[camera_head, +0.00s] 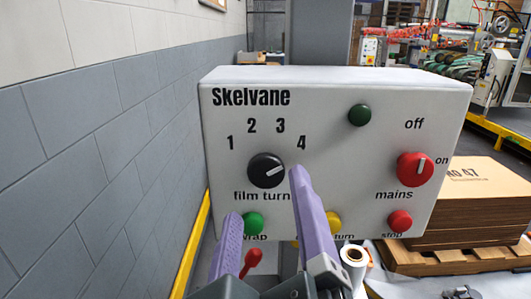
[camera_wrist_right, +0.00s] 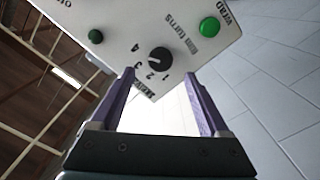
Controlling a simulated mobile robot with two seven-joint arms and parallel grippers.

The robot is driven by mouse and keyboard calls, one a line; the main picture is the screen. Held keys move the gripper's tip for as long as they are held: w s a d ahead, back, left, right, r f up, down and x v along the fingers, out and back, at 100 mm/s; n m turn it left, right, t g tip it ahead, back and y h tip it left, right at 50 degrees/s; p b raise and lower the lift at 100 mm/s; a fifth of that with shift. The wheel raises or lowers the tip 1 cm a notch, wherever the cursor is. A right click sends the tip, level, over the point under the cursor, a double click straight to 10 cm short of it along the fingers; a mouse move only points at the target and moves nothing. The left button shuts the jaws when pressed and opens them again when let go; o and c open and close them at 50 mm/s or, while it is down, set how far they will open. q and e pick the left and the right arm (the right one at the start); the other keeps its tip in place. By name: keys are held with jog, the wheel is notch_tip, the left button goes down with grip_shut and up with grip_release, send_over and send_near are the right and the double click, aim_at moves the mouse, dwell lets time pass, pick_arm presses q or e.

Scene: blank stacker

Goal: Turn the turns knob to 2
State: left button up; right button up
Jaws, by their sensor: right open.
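The film turns knob (camera_head: 267,170) is round and black, on a pale panel box (camera_head: 330,85) marked Skelvane. Numbers 1 to 4 arc above it. Its white mark points right and slightly up, on the side of the 4. My right gripper (camera_head: 265,193) is open, its purple fingers reaching toward the panel below and right of the knob. In the right wrist view the knob (camera_wrist_right: 160,60) shows beyond and between the open fingertips (camera_wrist_right: 158,75), with nothing held. Contact with the panel cannot be told. My left gripper is out of view.
A red mains knob (camera_head: 415,169) points toward on. A dark green lamp (camera_head: 359,115), a green button (camera_head: 253,223), a partly covered yellow button (camera_head: 333,222) and a red stop button (camera_head: 399,221) are on the panel. A block wall (camera_head: 90,150) stands left; cardboard (camera_head: 475,205) lies right.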

aim_at(265, 173)
jog(key=w+b, duration=0.1)
jog(key=w, duration=0.4)
jog(key=shift+w, duration=0.35)
grip_shut()
